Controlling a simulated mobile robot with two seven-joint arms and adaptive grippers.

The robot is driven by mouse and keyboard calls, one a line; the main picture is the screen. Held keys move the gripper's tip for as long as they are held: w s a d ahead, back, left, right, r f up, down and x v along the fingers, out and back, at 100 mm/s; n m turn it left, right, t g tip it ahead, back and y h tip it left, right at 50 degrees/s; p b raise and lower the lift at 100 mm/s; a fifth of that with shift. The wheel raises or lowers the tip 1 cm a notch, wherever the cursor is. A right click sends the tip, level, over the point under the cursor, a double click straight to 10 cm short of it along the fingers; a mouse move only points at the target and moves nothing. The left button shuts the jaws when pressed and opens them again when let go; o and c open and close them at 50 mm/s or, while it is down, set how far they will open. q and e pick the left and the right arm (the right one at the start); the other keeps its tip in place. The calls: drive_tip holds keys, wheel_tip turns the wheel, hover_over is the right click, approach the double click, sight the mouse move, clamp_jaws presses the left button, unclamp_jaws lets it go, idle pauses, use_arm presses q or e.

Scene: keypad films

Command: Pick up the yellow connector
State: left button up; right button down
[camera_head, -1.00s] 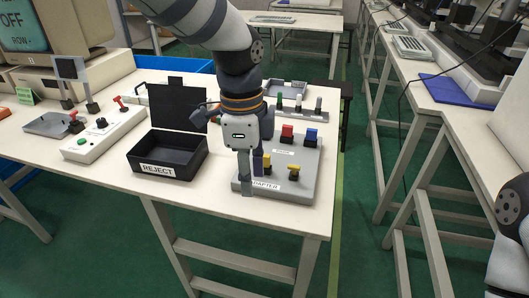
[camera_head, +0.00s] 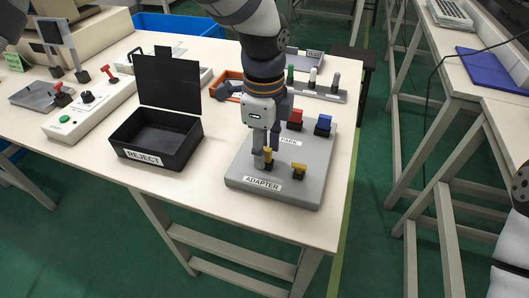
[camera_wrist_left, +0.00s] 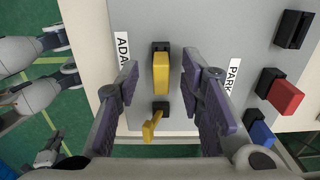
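Two yellow connectors stand on the grey board in the ADAPTER row. The left one (camera_head: 268,156) is partly behind my left gripper (camera_head: 265,152) in the head view. The right one (camera_head: 299,170) stands clear. In the left wrist view, one yellow connector (camera_wrist_left: 161,74) lies between the spread fingers of my left gripper (camera_wrist_left: 157,88), with a visible gap on both sides. The other yellow connector (camera_wrist_left: 152,126) is lower, nearer the palm side of the picture. My left gripper is open and empty. My right gripper is not visible.
The grey board (camera_head: 318,195) also carries a red connector (camera_head: 296,117) and a blue connector (camera_head: 323,124) near the PARK label. A black REJECT bin (camera_head: 150,140) with a raised lid stands to the left. A holder (camera_head: 315,92) with several plugs stands behind.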

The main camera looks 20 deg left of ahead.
use_arm(q)
drive_tip(key=shift+f, duration=0.5)
clamp_jaws()
drive_tip(key=shift+r, duration=0.1)
